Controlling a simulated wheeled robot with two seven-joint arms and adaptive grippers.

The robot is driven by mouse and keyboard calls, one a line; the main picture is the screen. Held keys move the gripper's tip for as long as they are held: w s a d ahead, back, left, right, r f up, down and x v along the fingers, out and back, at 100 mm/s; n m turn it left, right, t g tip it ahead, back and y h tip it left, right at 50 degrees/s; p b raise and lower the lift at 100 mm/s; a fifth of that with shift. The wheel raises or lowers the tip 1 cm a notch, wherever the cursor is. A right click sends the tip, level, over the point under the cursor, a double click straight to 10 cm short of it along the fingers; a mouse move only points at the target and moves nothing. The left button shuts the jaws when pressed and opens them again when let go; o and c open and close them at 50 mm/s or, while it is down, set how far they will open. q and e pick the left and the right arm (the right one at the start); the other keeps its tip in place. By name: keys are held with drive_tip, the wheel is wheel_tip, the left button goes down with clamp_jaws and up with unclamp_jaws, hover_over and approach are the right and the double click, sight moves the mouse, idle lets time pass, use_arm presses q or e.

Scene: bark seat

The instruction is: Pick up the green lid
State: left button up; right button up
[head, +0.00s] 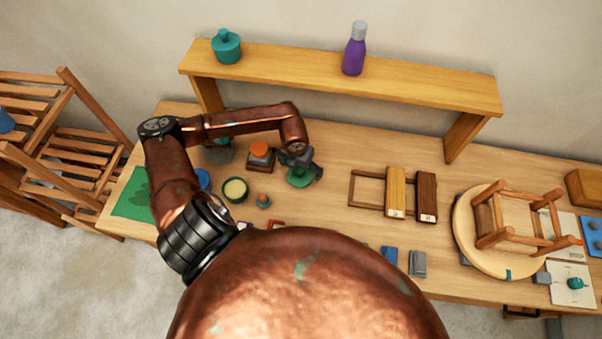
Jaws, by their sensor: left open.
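A round green lid (299,181) lies on the workbench, left of its middle. My left gripper (304,170) is directly over the lid, pointing down, and hides part of it. The gripper is open; I cannot tell whether its fingers touch the lid. A round green container (235,190) with a cream-coloured inside stands open to the left. My right gripper is out of view.
An orange-topped block (260,153) stands close left of the gripper. A raised shelf (400,85) behind carries a teal jar (227,46) and a purple bottle (354,50). An upturned stool (505,225) lies at the right. Bench space just right of the lid is clear.

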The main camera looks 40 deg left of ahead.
use_arm(q)
wheel_tip(320, 180, down, 2)
drive_tip(key=shift+s+a+f, duration=0.1)
drive_tip(key=shift+f, duration=0.35)
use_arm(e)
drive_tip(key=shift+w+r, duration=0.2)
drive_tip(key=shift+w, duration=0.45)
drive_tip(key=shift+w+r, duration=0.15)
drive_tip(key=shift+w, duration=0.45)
use_arm(q)
drive_tip(key=shift+c, duration=0.3)
drive_tip(key=c, duration=1.1)
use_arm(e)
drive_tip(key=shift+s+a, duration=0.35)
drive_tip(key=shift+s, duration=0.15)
use_arm(q)
drive_tip(key=shift+r, duration=0.1)
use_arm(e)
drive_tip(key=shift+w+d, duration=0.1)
